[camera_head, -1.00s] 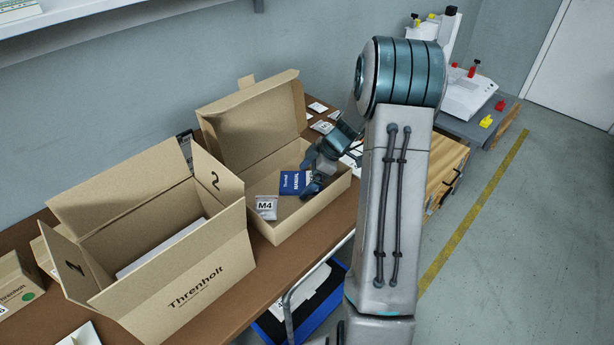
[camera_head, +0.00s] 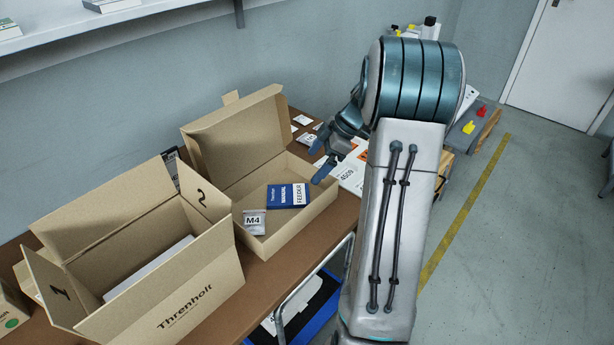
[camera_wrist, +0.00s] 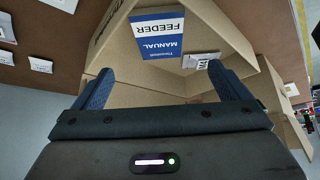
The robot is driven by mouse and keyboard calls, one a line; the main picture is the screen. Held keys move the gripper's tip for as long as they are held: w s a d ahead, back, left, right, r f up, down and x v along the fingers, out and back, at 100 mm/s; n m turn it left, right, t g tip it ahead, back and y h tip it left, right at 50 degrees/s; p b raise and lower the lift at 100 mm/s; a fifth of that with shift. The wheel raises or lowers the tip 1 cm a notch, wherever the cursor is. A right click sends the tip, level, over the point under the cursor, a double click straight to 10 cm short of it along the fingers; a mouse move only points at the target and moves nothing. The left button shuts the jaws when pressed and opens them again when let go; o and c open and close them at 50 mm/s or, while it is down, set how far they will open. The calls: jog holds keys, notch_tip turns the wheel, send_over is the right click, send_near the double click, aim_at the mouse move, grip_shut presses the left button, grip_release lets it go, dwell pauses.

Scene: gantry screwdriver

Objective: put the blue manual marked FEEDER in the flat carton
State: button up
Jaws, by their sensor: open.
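The blue and white manual marked FEEDER (camera_head: 288,196) lies in the flat carton (camera_head: 313,209), toward its right part. The carton's lid stands open at the back. In the wrist view the manual (camera_wrist: 158,37) lies beyond and between the fingers, apart from them, inside the carton (camera_wrist: 220,28). My gripper (camera_head: 322,170) is open and empty, above the carton's right end. In the wrist view both fingers of my gripper (camera_wrist: 158,85) are spread with nothing between them. A grey packet marked M4 (camera_head: 254,222) lies in the carton left of the manual.
A larger open box marked Threnholt (camera_head: 190,306) stands left of the flat carton. Small packets (camera_head: 302,120) and a white labelled sheet or box (camera_head: 350,175) lie behind and right of it. A blue bin (camera_head: 318,318) sits below the table edge.

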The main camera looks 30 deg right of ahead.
jog(key=s+a+r+m+g+h, duration=0.1)
jog(key=s+a+r+m+h, duration=0.15)
jog(key=s+a, duration=0.3)
jog(key=s+a+r+m+g+h, duration=0.1)
jog(key=s+a+r+m, duration=0.2)
jog(key=a, duration=0.4)
jog(key=s+a+m+h, duration=0.1)
jog(key=s+a+m, duration=0.1)
jog(key=s+m, duration=0.2)
jog(key=s+a+m+t+h, duration=0.1)
jog(key=s+a+m, duration=0.2)
jog(key=s, duration=0.7)
jog(key=shift+a+f+m, duration=0.3)
jog(key=shift+f+m, duration=0.15)
jog(key=shift+c, duration=0.4)
